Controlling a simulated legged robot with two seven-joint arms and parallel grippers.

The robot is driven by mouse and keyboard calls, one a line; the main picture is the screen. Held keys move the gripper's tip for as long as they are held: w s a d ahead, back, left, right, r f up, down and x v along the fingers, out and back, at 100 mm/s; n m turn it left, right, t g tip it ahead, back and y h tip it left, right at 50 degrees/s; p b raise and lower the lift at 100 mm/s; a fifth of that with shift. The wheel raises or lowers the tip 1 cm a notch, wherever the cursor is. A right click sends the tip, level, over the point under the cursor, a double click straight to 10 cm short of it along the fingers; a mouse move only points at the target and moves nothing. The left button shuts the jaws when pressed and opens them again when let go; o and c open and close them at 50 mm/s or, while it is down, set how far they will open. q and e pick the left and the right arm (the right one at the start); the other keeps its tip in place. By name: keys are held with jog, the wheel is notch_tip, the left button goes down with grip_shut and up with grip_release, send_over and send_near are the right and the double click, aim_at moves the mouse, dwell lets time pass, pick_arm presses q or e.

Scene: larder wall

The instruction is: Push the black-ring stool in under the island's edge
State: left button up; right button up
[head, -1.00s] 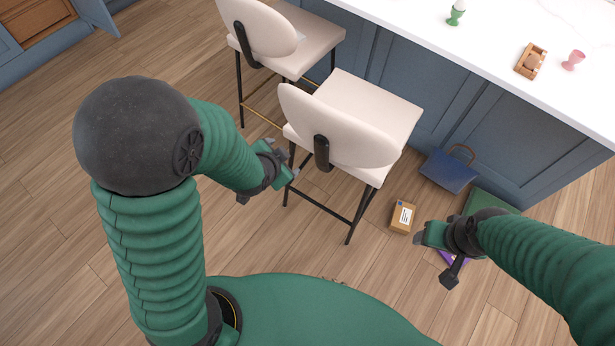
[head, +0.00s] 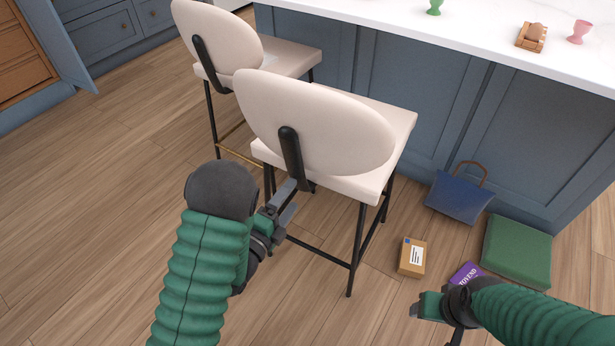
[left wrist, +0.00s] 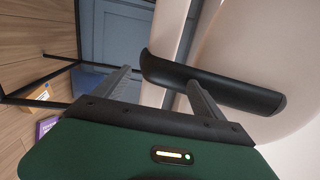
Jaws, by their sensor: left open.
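The black-ring stool (head: 388,122) is the nearer cream stool in the head view, with black legs and a black foot rail. It stands upright, its rounded back toward me and its seat toward the island (head: 440,85). The white counter edge (head: 480,55) does not cover the seat in this view. My left gripper (head: 286,203) is open just behind the stool, below its back. In the left wrist view the black back bracket (left wrist: 225,88) crosses close to both open fingers; I cannot tell whether they touch. My right gripper (head: 432,322) is low at the right, its jaws unclear.
A second cream stool (head: 292,58) with a gold foot rail stands close at the left. A cardboard box (head: 412,258), purple box (head: 466,274), blue bag (head: 458,198) and green cushion (head: 516,252) lie right of the stool. Floor at left is clear.

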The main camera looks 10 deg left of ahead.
aim_at(307, 173)
pick_arm(q)
jog(key=x, duration=0.6)
jog(key=a+b+x, duration=0.1)
jog(key=x, duration=0.3)
jog(key=shift+w+f, duration=0.15)
jog(key=shift+f, duration=0.1)
jog(key=shift+w+d+r, duration=0.1)
jog(key=shift+w+d, duration=0.2)
jog(key=shift+a, duration=0.2)
jog(key=shift+c, duration=0.3)
jog(key=shift+a, duration=0.1)
jog(key=shift+c, duration=1.2)
jog(key=shift+s+d, duration=0.1)
jog(key=shift+d, duration=0.1)
grip_shut()
